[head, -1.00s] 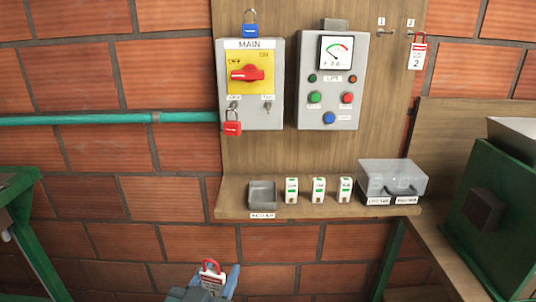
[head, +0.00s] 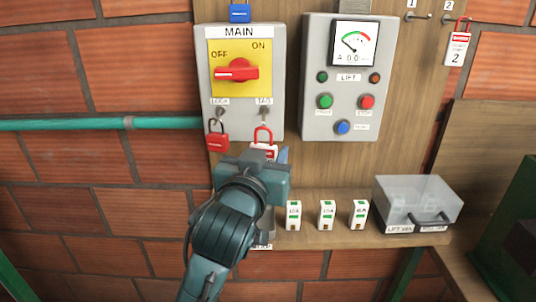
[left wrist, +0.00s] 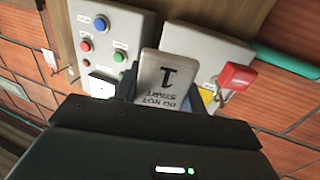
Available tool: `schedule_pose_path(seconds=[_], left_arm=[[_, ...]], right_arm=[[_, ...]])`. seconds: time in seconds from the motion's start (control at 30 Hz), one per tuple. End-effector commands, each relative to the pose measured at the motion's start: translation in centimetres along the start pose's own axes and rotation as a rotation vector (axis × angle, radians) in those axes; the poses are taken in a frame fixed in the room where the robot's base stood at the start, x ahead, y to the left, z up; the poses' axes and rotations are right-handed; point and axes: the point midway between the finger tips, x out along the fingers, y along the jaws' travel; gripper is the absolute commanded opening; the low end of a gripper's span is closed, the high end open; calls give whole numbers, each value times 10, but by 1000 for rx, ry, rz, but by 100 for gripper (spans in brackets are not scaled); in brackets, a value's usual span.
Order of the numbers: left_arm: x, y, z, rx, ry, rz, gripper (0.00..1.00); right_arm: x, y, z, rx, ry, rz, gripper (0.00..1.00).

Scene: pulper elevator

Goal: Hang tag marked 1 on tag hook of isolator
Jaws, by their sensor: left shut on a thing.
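The isolator (head: 210,60) is a grey box marked MAIN with a red handle (head: 236,70) on a yellow plate. Its tag hook (head: 264,114) sticks out under the TAG label, lower right. My left gripper (head: 268,160) is shut on the tag marked 1 (head: 264,148), a white tag with a red loop, just below that hook. The loop's top is close under the hook; I cannot tell whether they touch. In the left wrist view the tag (left wrist: 166,80) shows a large 1, between the fingers. My right gripper is out of view.
A red padlock (head: 217,138) hangs at the lock hook, left of the tag. The lift control box (head: 312,95) stands to the right. Tag 2 (head: 457,48) hangs on a far right hook. Below, the shelf holds fuses (head: 327,214) and a clear box (head: 418,200).

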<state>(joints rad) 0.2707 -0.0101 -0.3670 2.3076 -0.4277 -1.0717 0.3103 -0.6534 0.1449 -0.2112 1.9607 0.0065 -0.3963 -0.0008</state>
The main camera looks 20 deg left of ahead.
Motion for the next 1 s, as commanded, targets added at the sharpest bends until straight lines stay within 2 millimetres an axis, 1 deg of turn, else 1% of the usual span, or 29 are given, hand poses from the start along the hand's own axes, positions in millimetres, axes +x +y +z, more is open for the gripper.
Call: schedule_pose_path(seconds=[0.23, 0.53, 1.0], left_arm=[[15, -5, 2, 0, 1, -2, 19], [32, -9, 3, 0, 2, -1, 19], [59, -17, 6, 0, 2, -1, 19]], right_arm=[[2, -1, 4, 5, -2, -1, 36], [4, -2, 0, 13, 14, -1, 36], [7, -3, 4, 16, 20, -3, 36]])
